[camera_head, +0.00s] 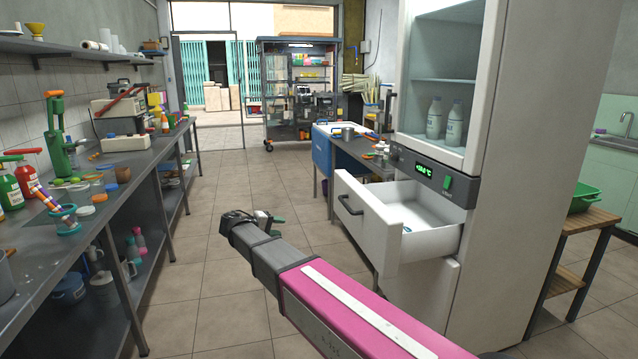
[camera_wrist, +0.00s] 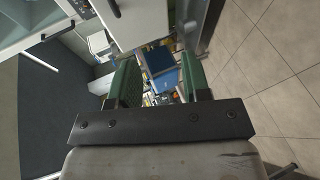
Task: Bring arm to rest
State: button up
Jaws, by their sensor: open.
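My gripper (camera_head: 267,217) is at the end of my outstretched pink and grey arm, in the middle of the head view. It hangs over the open tiled floor, left of the white cabinet (camera_head: 512,150). In the wrist view my gripper (camera_wrist: 158,82) shows two green fingers spread apart with nothing held between them. The floor and a cluttered area with blue and yellow items lie beyond the fingers. The fingertips are small and partly hidden by the wrist in the head view.
The cabinet's open drawer (camera_head: 415,222) juts out just right of my arm. A long grey bench (camera_head: 122,184) with bottles and tools runs along the left. A wheeled glass cart (camera_head: 300,97) stands at the back. The tiled aisle (camera_head: 240,168) between is clear.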

jog(key=s+d+f+m+g+y, duration=0.1)
jog(key=s+d+f+g+y, duration=0.15)
jog(key=d+f, duration=0.6)
jog(key=s+d+f+m+g+y, duration=0.1)
jog(key=s+d+f+g+y, duration=0.2)
jog(key=d, duration=1)
jog(key=s+d+f+m+g+y, duration=0.2)
jog(key=s+d+f+m+y, duration=0.2)
jog(key=s+d+f, duration=0.5)
jog(key=s+d+y, duration=0.2)
jog(key=s+d, duration=0.1)
jog(key=s, duration=0.3)
jog(key=shift+d+g, duration=0.25)
jog(key=shift+g, duration=0.1)
